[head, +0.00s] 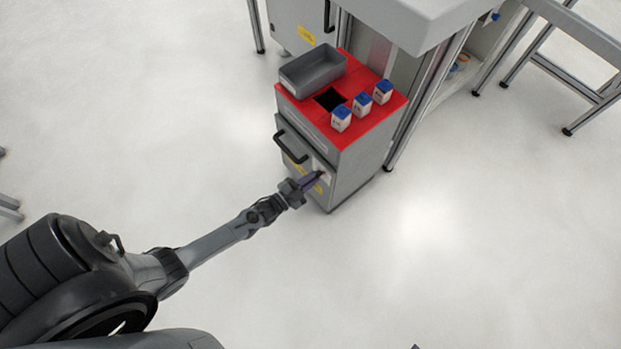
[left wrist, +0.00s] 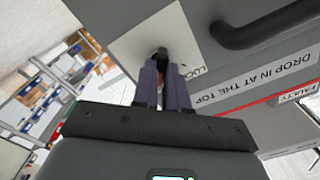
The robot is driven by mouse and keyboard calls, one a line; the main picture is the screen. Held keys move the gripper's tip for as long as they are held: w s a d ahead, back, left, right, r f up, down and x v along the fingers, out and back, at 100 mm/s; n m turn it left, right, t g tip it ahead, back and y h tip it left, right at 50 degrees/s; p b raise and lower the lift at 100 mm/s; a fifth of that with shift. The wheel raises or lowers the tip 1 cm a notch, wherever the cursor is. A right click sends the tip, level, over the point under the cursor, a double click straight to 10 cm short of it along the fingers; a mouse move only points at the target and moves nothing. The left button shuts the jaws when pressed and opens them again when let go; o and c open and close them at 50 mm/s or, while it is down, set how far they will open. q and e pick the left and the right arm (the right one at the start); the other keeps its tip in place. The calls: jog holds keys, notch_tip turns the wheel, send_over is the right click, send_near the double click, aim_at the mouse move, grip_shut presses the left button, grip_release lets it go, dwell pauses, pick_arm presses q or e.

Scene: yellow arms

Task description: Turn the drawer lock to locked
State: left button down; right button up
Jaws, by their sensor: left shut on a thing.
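The drawer cabinet (head: 350,170) is grey with a red top and stands on the floor near the middle of the head view. My left gripper (head: 319,176) is at its front face, to the right of the dark handle (head: 291,147). In the left wrist view the purple fingers of my left gripper (left wrist: 164,88) are shut on the small dark lock knob (left wrist: 162,54). The knob sits on a white label plate (left wrist: 140,42) with partly hidden lettering. The fingers hide part of the knob, and I cannot tell which way it points.
A grey bin (head: 312,70) and several white boxes with blue lids (head: 362,104) stand on the red top, around a dark square opening (head: 330,98). A workbench (head: 420,20) is behind the cabinet.

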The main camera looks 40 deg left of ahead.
pick_arm(q)
jog(key=n+p, duration=0.3)
jog(key=n, duration=1.4)
jog(key=shift+a, duration=0.15)
jog(key=shift+f, duration=0.1)
dwell(0.5)
jog(key=c, duration=1.2)
grip_release()
jog(key=shift+o, duration=0.2)
jog(key=s+a+p, duration=0.1)
jog(key=s+p, duration=0.2)
jog(key=s, duration=0.7)
jog(key=shift+s+a, duration=0.2)
jog(key=shift+s, duration=0.15)
